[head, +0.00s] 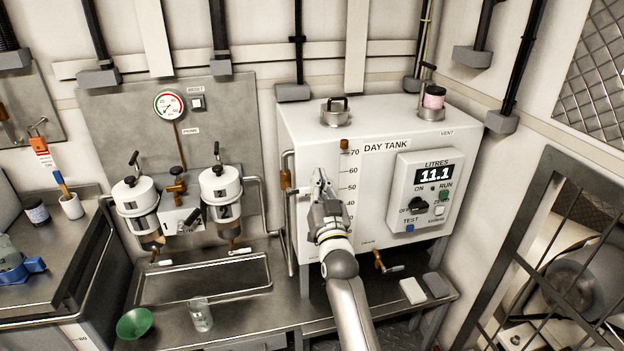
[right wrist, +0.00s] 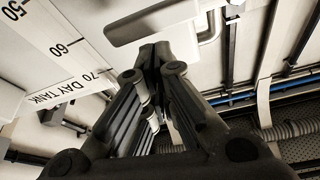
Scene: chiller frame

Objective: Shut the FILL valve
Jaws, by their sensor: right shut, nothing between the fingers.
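The white DAY TANK (head: 325,235) stands right of centre in the head view, with its printed level scale on the front. A brass valve body (head: 286,180) sits on the pipe at the tank's left side; no FILL label is readable, and its handle is not clear. Another brass valve with a lever (head: 380,262) is under the tank. My right gripper (head: 320,176) is shut and empty in front of the scale, right of the brass side valve and apart from it. The right wrist view shows its fingers (right wrist: 152,62) together, near a grey rounded bar (right wrist: 165,18). My left gripper is out of view.
A LITRES panel (head: 433,165) reading 11.1 is on the tank's right front. Two white-topped filters (head: 135,193) and a gauge (head: 169,105) are to the left. A green funnel (head: 134,323) and a glass jar (head: 200,314) stand on the bench below.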

